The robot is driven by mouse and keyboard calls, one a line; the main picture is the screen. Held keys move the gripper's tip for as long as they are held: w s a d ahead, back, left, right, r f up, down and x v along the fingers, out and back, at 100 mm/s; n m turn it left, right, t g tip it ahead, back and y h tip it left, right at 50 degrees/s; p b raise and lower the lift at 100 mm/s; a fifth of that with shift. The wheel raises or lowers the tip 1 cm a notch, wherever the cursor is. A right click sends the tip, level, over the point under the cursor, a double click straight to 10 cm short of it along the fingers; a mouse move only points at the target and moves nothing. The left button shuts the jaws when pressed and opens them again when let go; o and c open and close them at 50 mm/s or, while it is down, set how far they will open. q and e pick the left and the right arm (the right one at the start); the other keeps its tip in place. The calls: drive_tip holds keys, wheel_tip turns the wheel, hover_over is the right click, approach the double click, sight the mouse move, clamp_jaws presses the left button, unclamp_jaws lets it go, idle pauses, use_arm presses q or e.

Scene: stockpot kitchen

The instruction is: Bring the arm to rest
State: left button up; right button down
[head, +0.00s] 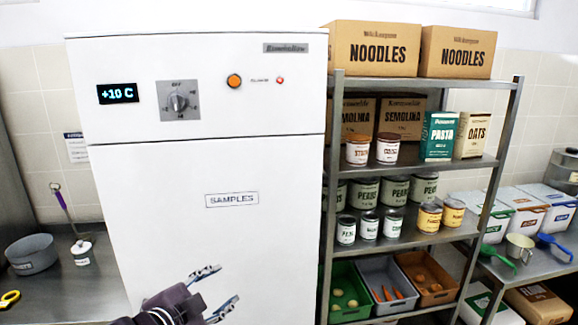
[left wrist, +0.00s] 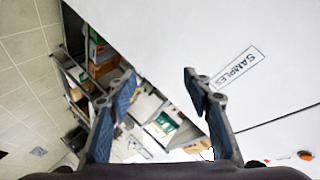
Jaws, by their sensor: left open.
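My left gripper (head: 214,291) is at the bottom middle of the head view, in front of the lower part of the white fridge (head: 230,250). Its two fingers are spread, with nothing between them. In the left wrist view the open fingers (left wrist: 158,95) frame the fridge's edge and the shelving beyond. The fridge door is shut and bears a SAMPLES label (head: 231,199). I cannot tell how far the fingertips are from the door. My right gripper is not in either view.
A metal shelf rack (head: 335,150) with boxes, cans and vegetable bins stands right of the fridge. A steel counter (head: 60,290) at the left holds a grey pan (head: 32,254). A counter at the right holds several lidded bins (head: 553,205) and scoops.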

use_arm(q)
drive_tip(key=s+a+f+n+g+y, duration=0.25)
drive_tip(key=s+f+n+g, duration=0.3)
drive_tip(key=s+f, duration=0.9)
drive_tip(key=s+a+f+n+g+y, duration=0.2)
drive_tip(key=s+a+f+n+g, duration=0.3)
drive_tip(key=s+f, duration=1)
drive_tip(key=s+d+f+b, duration=0.15)
drive_tip(key=f+b, duration=0.25)
drive_tip(key=f, duration=1)
drive_tip(key=s+d+f+b, duration=0.1)
drive_tip(key=s+f+b, duration=0.25)
drive_tip(key=f, duration=1.05)
drive_tip(key=s+a+f+b, duration=0.1)
drive_tip(key=s+f+b, duration=0.2)
drive_tip(key=s+f, duration=0.5)
drive_tip(key=s+a+f+g+b, duration=0.1)
drive_tip(key=s+f+b, duration=0.3)
drive_tip(key=s+f, duration=0.5)
wheel_tip(320, 180, down, 8)
drive_tip(key=shift+a+r, duration=0.15)
drive_tip(key=shift+a, duration=0.65)
drive_tip(key=shift+n, duration=0.25)
